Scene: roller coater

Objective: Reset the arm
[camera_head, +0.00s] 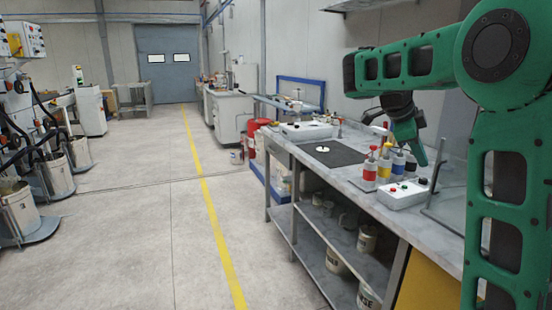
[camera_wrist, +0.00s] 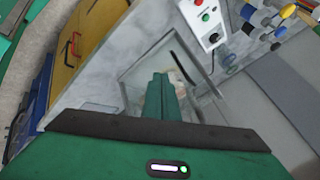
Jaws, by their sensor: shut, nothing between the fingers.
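My green arm reaches in from the right in the head view and bends down over the grey workbench (camera_head: 350,180). My gripper (camera_head: 421,158) hangs above the bench's right part, close to the white control box. In the wrist view my gripper (camera_wrist: 160,82) shows its green fingers pressed together, with nothing between them. They point toward a square grey plate or frame on the bench. How high they are above it I cannot tell.
Several colour-banded bottles (camera_head: 370,170) and a white control box (camera_head: 405,193) with red and green buttons (camera_wrist: 205,24) stand near the gripper. A dark mat (camera_head: 335,154) lies farther back. The floor left of the bench, with a yellow line (camera_head: 215,215), is clear.

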